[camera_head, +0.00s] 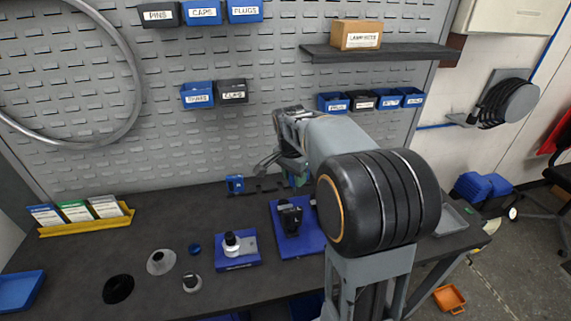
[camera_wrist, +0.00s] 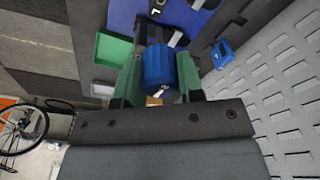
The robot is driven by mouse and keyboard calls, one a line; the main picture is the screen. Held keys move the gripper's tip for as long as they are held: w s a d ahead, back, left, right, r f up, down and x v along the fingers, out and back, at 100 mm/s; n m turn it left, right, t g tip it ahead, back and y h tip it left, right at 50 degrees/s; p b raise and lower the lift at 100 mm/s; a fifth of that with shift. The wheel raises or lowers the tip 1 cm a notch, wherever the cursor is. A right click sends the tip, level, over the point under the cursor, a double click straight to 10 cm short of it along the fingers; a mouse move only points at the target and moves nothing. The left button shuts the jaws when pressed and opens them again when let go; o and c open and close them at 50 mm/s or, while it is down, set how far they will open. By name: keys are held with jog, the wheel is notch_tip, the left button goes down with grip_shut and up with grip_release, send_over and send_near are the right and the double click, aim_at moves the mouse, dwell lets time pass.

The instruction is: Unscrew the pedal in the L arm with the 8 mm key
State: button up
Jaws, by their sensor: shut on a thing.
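In the wrist view my gripper (camera_wrist: 160,68) has its green fingers on both sides of a blue cylinder (camera_wrist: 158,62), which looks like a key's handle, and is shut on it. The key's size cannot be read. Beyond it lies a blue base plate (camera_wrist: 190,18) with dark parts partly hidden by the handle and fingers. In the head view the blue base plate (camera_head: 310,240) carries a black upright part (camera_head: 290,218). My arm covers its right side, so the pedal and L arm cannot be made out clearly. My gripper is mostly hidden there too.
A smaller blue stand (camera_head: 238,262) with a white-and-dark fitting is left of the base plate. A small blue item (camera_head: 235,184) stands near the pegboard. Loose round parts, a yellow card rack (camera_head: 88,228) and a blue bin (camera_head: 20,291) are further left. The back wall is close.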

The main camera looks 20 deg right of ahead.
jog(key=shift+w+f, duration=0.2)
jog(key=shift+w, duration=0.15)
jog(key=shift+s+a+f+b, duration=0.1)
jog(key=shift+f+b, duration=0.2)
jog(key=shift+b, duration=0.05)
jog(key=shift+f+b, duration=1.85)
jog(key=shift+f, duration=0.55)
jog(key=shift+f+b, duration=0.35)
jog(key=shift+f, duration=0.15)
jog(key=o, duration=0.4)
jog(key=shift+c, duration=0.2)
grip_shut()
